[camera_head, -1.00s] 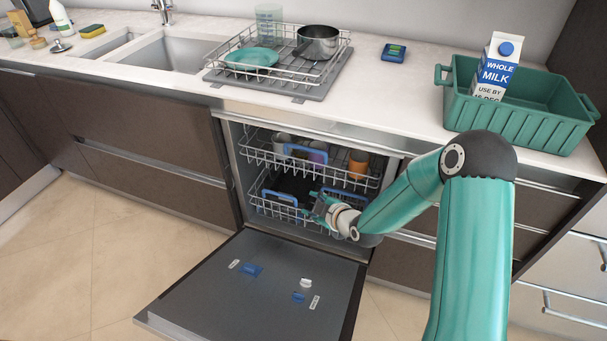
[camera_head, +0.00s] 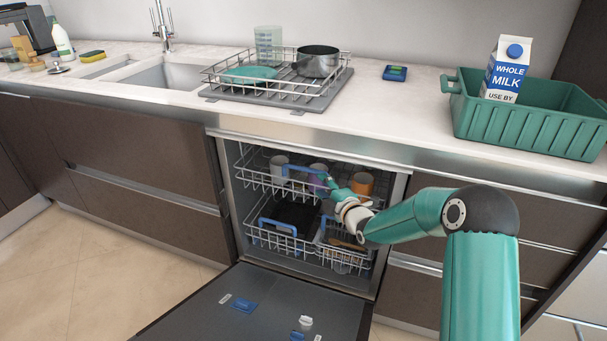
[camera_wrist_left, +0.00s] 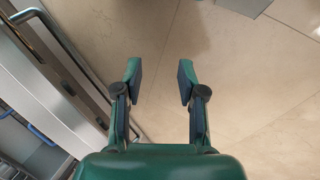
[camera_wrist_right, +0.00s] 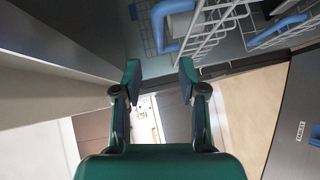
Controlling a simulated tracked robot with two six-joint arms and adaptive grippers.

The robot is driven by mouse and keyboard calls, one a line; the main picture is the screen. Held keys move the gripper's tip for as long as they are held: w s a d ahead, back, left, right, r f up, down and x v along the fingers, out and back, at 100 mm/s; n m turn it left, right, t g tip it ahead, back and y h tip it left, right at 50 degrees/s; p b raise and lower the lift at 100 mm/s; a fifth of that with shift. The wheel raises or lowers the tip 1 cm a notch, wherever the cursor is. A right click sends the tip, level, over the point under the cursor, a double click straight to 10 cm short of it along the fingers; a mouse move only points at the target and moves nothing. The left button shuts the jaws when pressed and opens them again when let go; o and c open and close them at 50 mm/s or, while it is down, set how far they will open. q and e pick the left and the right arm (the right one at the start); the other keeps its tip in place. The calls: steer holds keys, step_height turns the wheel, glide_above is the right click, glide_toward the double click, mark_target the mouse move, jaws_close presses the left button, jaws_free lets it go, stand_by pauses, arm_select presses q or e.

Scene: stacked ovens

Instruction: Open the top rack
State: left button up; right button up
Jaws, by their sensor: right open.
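The top rack (camera_head: 252,168) is a wire rack inside the open dishwasher, with a blue handle (camera_head: 300,169) at its front. It holds cups, including an orange one (camera_head: 362,182). My right gripper (camera_head: 326,183) is just in front of the rack, beside the right end of the handle. In the right wrist view the right gripper (camera_wrist_right: 160,72) is open and empty, and the blue handle (camera_wrist_right: 176,8) is ahead of its fingertips, apart from them. My left gripper (camera_wrist_left: 160,70) is open and empty over the floor; it is out of the head view.
The lower rack (camera_head: 262,238), with blue handles, sits below the top rack. The dishwasher door (camera_head: 265,305) is folded down in front. The counter (camera_head: 420,110) above carries a dish drainer (camera_head: 225,92) and a green crate (camera_head: 530,130) with a milk carton (camera_head: 504,72).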

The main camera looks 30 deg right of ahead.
steer(key=w+f, duration=0.1)
steer(key=w, duration=0.9)
steer(key=shift+w+d+f, duration=0.2)
steer(key=shift+w+f, duration=0.05)
steer(key=shift+f, duration=0.05)
steer(key=shift+c, duration=0.3)
jaws_close()
